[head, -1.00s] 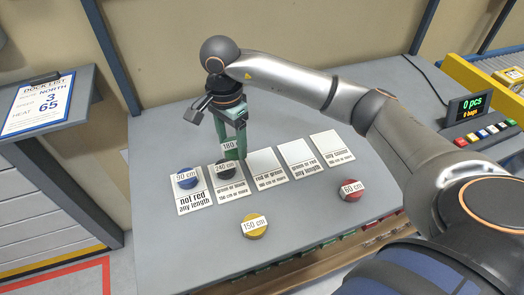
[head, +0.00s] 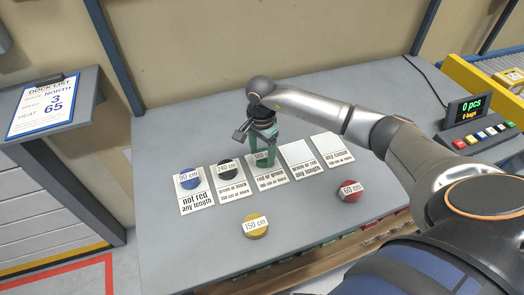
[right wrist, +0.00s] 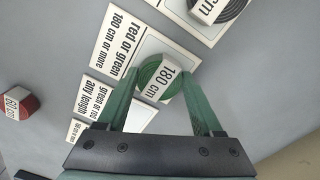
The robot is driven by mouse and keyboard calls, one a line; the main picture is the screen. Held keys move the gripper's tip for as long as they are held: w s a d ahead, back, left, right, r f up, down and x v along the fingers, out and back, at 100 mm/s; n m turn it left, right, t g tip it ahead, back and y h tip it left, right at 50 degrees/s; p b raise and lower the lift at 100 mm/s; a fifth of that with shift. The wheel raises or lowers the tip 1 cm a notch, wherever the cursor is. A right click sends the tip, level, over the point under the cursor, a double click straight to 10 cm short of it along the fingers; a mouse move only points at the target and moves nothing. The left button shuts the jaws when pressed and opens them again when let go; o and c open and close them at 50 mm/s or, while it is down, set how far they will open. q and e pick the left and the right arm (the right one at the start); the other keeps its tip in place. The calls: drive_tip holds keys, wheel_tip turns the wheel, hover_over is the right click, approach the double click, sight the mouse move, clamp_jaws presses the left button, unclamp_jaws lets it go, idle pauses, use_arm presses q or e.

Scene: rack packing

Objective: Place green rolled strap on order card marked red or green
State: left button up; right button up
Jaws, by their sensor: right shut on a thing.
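The green rolled strap (right wrist: 158,74) carries a 180 cm label and sits between the fingertips of my right gripper (right wrist: 163,95) in the right wrist view. My right gripper (head: 262,158) is shut on it in the head view. The strap is over the order card marked red or green, 180 cm or more (head: 269,181); the card's print also shows in the right wrist view (right wrist: 125,45). I cannot tell if the strap touches the card. My left gripper is not in view.
A blue strap (head: 188,179) and a black strap (head: 228,167) lie on the two cards at left. Two cards at right, including the any colour card (head: 333,147), are empty. A yellow strap (head: 255,226) and a red strap (head: 349,191) lie in front on the table.

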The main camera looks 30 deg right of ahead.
sight(261, 155)
drive_tip(key=shift+f, duration=0.2)
drive_tip(key=o, duration=1.4)
drive_tip(key=shift+r, duration=0.15)
wheel_tip(261, 155, up, 12)
drive_tip(key=shift+w+r+b, duration=0.1)
drive_tip(key=shift+b, duration=0.4)
